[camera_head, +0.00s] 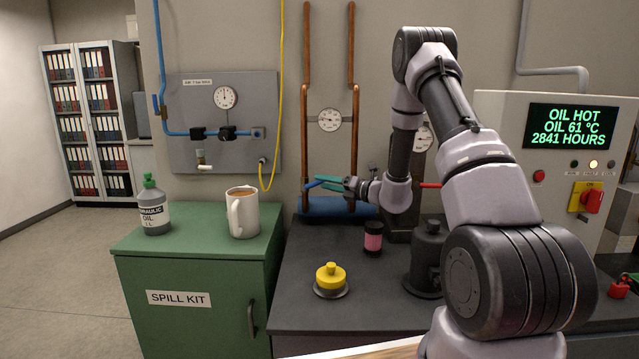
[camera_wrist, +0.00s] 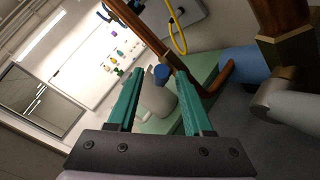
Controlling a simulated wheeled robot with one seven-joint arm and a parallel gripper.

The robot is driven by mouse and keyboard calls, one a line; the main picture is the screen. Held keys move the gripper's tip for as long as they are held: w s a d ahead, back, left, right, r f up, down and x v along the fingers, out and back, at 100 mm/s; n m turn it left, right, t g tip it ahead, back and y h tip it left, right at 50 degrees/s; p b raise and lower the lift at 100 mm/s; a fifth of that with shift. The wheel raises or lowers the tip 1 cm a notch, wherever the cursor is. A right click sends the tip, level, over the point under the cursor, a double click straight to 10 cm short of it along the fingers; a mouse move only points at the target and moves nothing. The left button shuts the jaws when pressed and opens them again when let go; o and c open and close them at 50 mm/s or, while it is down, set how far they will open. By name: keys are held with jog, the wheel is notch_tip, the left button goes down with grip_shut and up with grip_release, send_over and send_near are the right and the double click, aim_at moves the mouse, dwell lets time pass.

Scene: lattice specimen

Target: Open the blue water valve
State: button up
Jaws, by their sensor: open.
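A blue valve handle (camera_head: 312,184) shows at the left copper pipe in the head view, right by the fingertips. In the wrist view a round blue end (camera_wrist: 161,72) shows between the two teal fingertips, probably this handle seen end-on. My gripper (camera_head: 328,183) is open and reaches left toward the pipe; the wrist view shows its fingers apart (camera_wrist: 160,82), one on each side of the blue end. Whether either finger touches it I cannot tell. The valve body is partly hidden by the fingers.
Copper pipes (camera_head: 305,130) rise behind my gripper, above a blue cylinder (camera_head: 312,208). A red handle (camera_head: 431,185) is to the right. A mug (camera_head: 243,216) and oil bottle (camera_head: 153,210) stand on the green cabinet (camera_head: 190,237). A pink jar (camera_head: 373,240) and yellow-topped item (camera_head: 331,279) stand on the dark bench.

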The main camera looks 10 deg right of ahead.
jog(key=shift+x, duration=1.05)
jog(key=shift+c, duration=0.3)
grip_shut()
jog(key=shift+d, duration=0.1)
dwell(0.3)
